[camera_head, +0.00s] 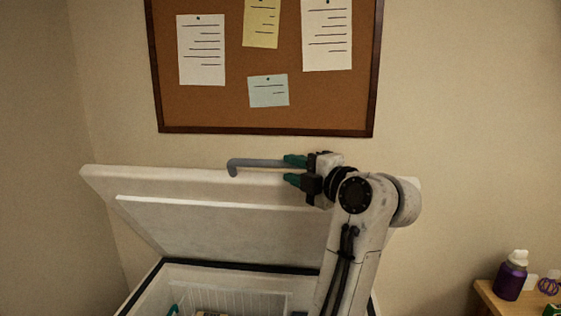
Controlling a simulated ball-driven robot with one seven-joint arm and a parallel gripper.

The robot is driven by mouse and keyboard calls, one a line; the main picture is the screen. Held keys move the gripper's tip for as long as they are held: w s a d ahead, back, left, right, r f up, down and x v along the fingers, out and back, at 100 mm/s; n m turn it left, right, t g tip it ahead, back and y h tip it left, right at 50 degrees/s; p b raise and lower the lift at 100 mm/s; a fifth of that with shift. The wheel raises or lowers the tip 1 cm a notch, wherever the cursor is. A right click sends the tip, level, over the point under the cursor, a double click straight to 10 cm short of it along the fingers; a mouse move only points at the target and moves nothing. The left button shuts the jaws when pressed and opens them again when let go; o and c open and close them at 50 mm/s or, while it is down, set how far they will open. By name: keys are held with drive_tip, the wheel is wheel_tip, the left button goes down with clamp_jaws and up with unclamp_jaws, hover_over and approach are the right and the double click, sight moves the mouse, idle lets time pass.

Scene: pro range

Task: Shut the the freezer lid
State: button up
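The white freezer lid (190,220) stands raised, tilted back, with its inner panel facing me. A grey bar handle (258,163) runs along its top edge, bent down at its left end. My gripper (293,170) is at the right end of the visible handle, above the lid's top edge. Its two green fingertips are apart, one above the other, with a gap between them. The handle's right part is hidden behind the upper finger; I cannot tell whether they touch. The open freezer body (150,290) is below, partly hidden by my arm.
A white wire basket (240,298) and a few items sit inside the freezer. A corkboard (225,110) with pinned papers hangs on the wall behind. At the lower right, a wooden table (492,298) holds a purple bottle (511,277) and small things.

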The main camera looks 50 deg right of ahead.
sight(285, 166)
drive_tip(key=shift+w+d+f+p, duration=0.15)
drive_tip(key=shift+w+p, duration=0.1)
drive_tip(key=shift+w, duration=0.95)
drive_tip(key=shift+w+d+r+p, duration=0.15)
drive_tip(key=shift+w+p, duration=0.1)
drive_tip(key=shift+w, duration=0.95)
drive_tip(key=shift+f, duration=0.1)
drive_tip(key=shift+c, duration=0.5)
clamp_jaws()
